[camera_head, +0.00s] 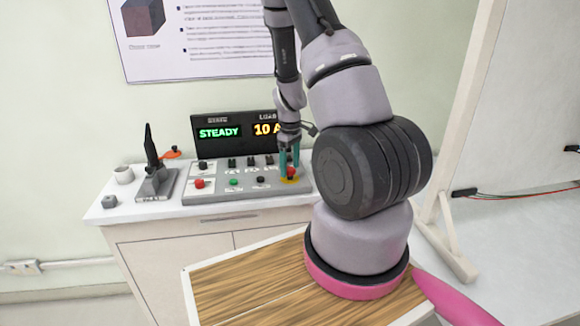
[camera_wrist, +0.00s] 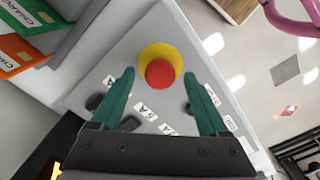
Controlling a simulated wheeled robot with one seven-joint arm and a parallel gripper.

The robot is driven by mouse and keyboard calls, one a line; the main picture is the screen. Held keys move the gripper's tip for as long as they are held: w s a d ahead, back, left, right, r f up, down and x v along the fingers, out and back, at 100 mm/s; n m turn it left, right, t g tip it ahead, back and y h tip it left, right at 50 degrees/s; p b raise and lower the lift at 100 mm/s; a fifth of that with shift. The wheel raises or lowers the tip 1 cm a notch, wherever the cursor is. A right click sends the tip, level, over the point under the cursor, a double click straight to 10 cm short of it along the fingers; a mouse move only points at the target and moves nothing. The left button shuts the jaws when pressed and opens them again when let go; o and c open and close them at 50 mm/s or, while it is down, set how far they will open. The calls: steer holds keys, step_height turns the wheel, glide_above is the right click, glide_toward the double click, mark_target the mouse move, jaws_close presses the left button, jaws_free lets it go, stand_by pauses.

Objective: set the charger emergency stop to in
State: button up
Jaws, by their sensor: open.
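The emergency stop is a red mushroom button on a yellow round base. It shows in the wrist view (camera_wrist: 160,73) between and just beyond my fingertips, and in the head view (camera_head: 291,172) at the right end of the grey control panel (camera_head: 222,192). My gripper (camera_head: 289,158) points down right above the button. In the wrist view its two teal fingers (camera_wrist: 160,85) are spread apart with the button in the gap. I cannot tell whether the fingers touch it. Whether the button is in or out is not clear.
The panel carries another red button (camera_head: 199,184), a green button (camera_head: 234,182) and several black knobs. A display (camera_head: 236,132) behind reads STEADY and 10 A. Orange and green labelled items (camera_wrist: 18,52) show in the wrist view.

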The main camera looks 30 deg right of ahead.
steer(key=shift+f, duration=0.2)
jaws_close()
